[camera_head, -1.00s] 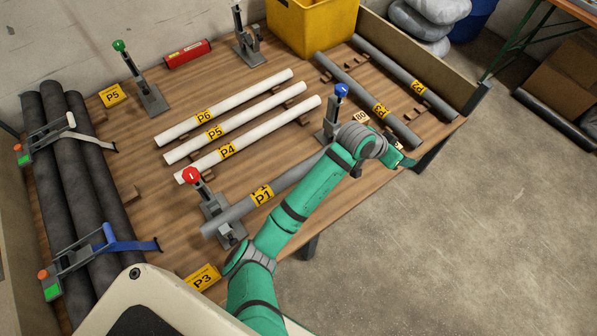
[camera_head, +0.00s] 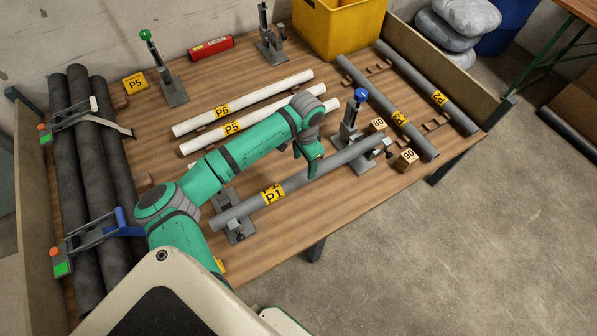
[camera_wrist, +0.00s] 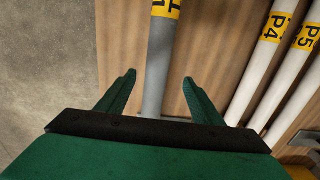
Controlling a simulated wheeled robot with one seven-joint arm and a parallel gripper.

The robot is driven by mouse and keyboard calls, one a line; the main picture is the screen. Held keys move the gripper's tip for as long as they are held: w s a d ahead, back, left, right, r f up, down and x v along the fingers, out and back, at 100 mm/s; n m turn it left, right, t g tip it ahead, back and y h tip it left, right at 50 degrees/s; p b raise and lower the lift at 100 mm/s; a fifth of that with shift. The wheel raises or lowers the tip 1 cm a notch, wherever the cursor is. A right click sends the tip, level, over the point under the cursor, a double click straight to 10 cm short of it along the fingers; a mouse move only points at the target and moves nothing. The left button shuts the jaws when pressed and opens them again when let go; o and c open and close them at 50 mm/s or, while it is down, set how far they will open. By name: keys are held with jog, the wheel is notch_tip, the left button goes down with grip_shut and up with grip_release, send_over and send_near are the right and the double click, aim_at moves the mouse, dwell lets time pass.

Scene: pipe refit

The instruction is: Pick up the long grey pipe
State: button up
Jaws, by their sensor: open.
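The grey pipe labelled P1 (camera_head: 296,184) lies across two clamp stands on the wooden table, slanting from lower left to upper right. My gripper (camera_head: 313,171) is over its middle in the head view. In the wrist view my open gripper (camera_wrist: 158,88) has one finger on either side of the grey pipe (camera_wrist: 160,55), apart from it, with nothing held. The blue-knobbed stand (camera_head: 355,132) is by the pipe's right end, its lever upright. The left stand (camera_head: 236,222) is partly hidden by my arm, and its red knob is not visible.
White pipes P6 (camera_head: 245,103) and P5 (camera_head: 255,120) lie behind; P4 (camera_wrist: 268,62) is mostly covered by my arm in the head view. Two grey pipes (camera_head: 380,98) (camera_head: 425,85) lie at right, near small wooden blocks (camera_head: 408,159).

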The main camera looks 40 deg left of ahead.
aim_at(304, 174)
jog(key=shift+s+d+f, duration=0.1)
jog(key=shift+f, duration=1.9)
jog(key=shift+s+d+f, duration=0.1)
jog(key=shift+f, duration=1.9)
jog(key=c, duration=1.4)
